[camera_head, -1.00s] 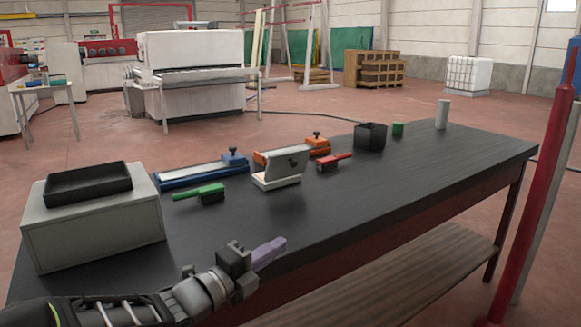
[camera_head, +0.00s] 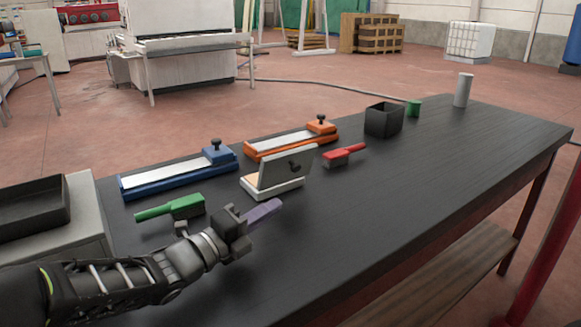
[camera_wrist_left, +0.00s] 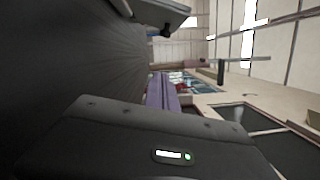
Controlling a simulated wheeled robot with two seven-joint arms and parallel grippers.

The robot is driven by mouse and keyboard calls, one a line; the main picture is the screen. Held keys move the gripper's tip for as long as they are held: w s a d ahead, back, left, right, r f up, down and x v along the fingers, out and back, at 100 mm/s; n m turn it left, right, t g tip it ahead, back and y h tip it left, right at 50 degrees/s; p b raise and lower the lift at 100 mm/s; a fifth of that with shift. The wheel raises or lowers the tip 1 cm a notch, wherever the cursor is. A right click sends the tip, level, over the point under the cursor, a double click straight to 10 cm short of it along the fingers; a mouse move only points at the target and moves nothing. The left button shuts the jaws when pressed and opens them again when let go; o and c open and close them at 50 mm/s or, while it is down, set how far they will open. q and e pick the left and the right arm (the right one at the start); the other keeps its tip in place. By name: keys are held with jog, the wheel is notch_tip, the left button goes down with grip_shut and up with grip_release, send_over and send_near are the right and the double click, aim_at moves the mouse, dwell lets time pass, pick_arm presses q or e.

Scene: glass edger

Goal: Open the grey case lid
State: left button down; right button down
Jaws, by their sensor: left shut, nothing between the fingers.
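The small pale grey case (camera_head: 272,191) sits on the dark table, beyond my left gripper. Its lid (camera_head: 290,170) stands raised and tilted, with a dark latch or handle on its face, and a tan inside strip shows. My left gripper (camera_head: 279,205) has purple fingers, shut and empty, over the table on the near side of the case and apart from it. The fingers also show in the left wrist view (camera_wrist_left: 160,92). A grey piece at the top of that view may be the case; I cannot be sure. My right gripper is not in view.
A green-handled brush (camera_head: 170,207) lies left of the gripper, a red one (camera_head: 344,155) right of the case. Blue (camera_head: 180,174) and orange (camera_head: 290,142) slide fixtures lie behind. A black bin (camera_head: 384,121) stands farther right. The table's right front is clear.

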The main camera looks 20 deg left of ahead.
aim_at(290, 171)
pick_arm(q)
jog(key=shift+s+r, duration=0.1)
jog(key=shift+s, duration=0.05)
jog(key=p+x, duration=0.1)
jog(key=x, duration=0.8)
jog(key=shift+d, duration=0.15)
jog(key=w+a, duration=0.1)
jog(key=w+a+r+p, duration=0.1)
jog(key=w, duration=0.1)
jog(key=shift+w+a+r+p, duration=0.1)
jog(key=shift+w+a+p, duration=0.2)
jog(key=shift+a, duration=0.05)
